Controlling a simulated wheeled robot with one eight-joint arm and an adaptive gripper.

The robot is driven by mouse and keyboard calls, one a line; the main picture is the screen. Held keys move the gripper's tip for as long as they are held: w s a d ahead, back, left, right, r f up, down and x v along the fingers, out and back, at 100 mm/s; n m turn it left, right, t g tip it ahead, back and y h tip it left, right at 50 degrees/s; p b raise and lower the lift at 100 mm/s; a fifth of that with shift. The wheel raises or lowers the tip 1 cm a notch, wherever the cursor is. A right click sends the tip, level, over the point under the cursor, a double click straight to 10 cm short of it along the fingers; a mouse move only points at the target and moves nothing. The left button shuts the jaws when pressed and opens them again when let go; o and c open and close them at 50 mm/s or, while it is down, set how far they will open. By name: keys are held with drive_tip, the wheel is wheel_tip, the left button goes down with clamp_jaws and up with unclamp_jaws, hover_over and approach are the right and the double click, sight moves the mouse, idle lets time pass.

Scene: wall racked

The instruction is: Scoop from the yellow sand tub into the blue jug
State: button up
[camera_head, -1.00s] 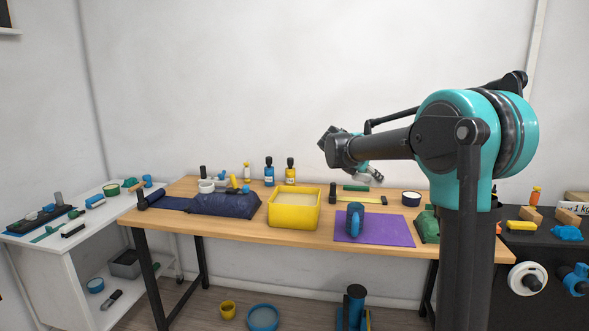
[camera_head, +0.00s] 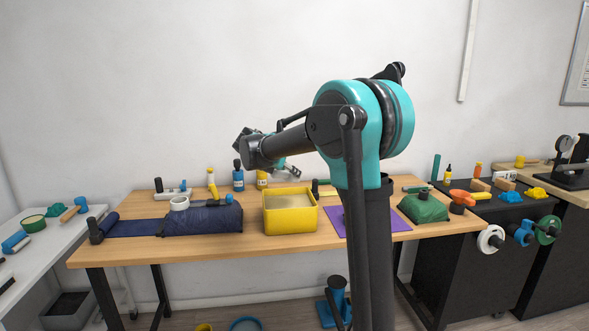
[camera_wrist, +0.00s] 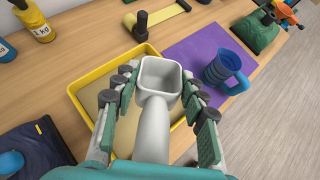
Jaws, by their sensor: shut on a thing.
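My gripper (camera_wrist: 158,88) is shut on a pale grey scoop (camera_wrist: 152,128) by its handle, with a finger on each side. The scoop's square bowl points away from me and its inside looks empty. In the wrist view the scoop overlaps the yellow tub (camera_wrist: 106,69), which holds tan sand. The tub (camera_head: 291,221) also stands mid-table in the head view, with my gripper above and behind it in the picture. My arm hides the jug in the head view.
A dark blue bag (camera_head: 203,220) lies left of the tub. Yellow and blue bottles (camera_head: 238,178) stand at the back. A green bag (camera_head: 423,207) lies on the right. A yellow-and-black tool (camera_wrist: 158,18) lies behind the tub. Bare wood shows between these things.

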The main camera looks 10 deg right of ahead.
drive_tip(key=shift+a+f, duration=0.1)
drive_tip(key=shift+f, duration=5.4)
drive_tip(key=shift+f, duration=0.3)
drive_tip(key=shift+r, duration=0.1)
drive_tip(key=shift+r+t+h, duration=0.4)
drive_tip(key=shift+r+h, duration=0.05)
drive_tip(key=shift+r, duration=1.7)
drive_tip(key=shift+r+t+h, duration=0.4)
drive_tip(key=shift+r, duration=1.7)
drive_tip(key=shift+r+t+h, duration=0.4)
drive_tip(key=shift+r+h, duration=0.05)
drive_tip(key=shift+r, duration=1.7)
